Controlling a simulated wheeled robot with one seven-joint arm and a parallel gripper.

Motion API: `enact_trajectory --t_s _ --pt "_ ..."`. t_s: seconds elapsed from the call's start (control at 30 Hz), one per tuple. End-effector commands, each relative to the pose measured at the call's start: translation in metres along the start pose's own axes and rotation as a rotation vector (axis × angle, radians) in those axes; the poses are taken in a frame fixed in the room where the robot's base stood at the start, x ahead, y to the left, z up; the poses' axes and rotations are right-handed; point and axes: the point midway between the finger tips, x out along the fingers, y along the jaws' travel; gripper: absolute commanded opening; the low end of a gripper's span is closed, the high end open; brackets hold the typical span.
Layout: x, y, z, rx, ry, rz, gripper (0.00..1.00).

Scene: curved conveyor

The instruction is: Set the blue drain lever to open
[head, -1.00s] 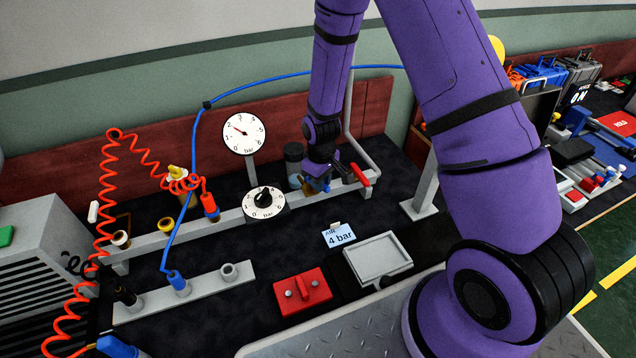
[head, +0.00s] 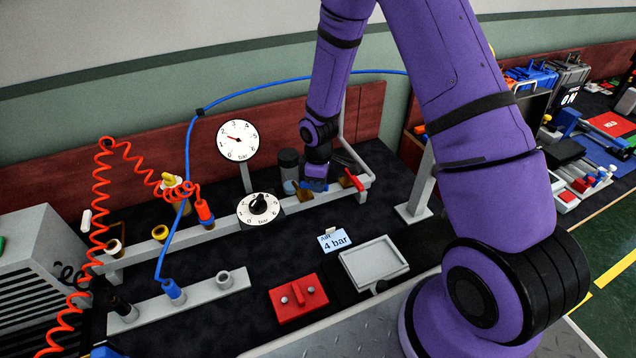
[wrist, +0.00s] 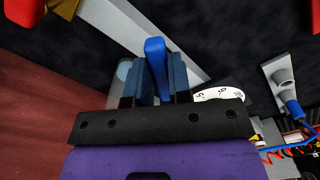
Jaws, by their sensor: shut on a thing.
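The blue drain lever (wrist: 156,62) stands between the two dark fingers of my gripper (wrist: 154,80) in the wrist view. The gripper is shut on it. In the head view my gripper (head: 313,184) is at the grey pipe rail, left of the red lever (head: 354,180), and mostly hides the blue lever. The lever's base and exact setting cannot be made out.
A clear cylinder (head: 288,165) stands close behind the gripper. The black-knobbed dial (head: 260,208) and the round gauge (head: 239,141) are to its left. A "4 bar" card (head: 334,240), grey tray (head: 374,264) and red block (head: 298,298) lie in front.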

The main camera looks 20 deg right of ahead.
Motion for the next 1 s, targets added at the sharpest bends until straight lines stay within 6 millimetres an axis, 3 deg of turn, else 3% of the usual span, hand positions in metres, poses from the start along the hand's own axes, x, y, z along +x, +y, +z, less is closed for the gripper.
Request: enact_trajectory --t_s 0.27,0.3,0.4,0.77,1.0 --pt "0.000 0.000 0.001 0.002 -0.002 -0.001 0.00" --pt "0.000 0.000 0.001 0.002 -0.002 -0.001 0.26" --pt "0.000 0.000 0.001 0.002 -0.002 -0.001 0.45" --pt "-0.005 0.001 0.000 0.002 0.001 0.001 0.45" --pt "-0.038 0.001 0.000 0.003 0.002 0.003 0.45"
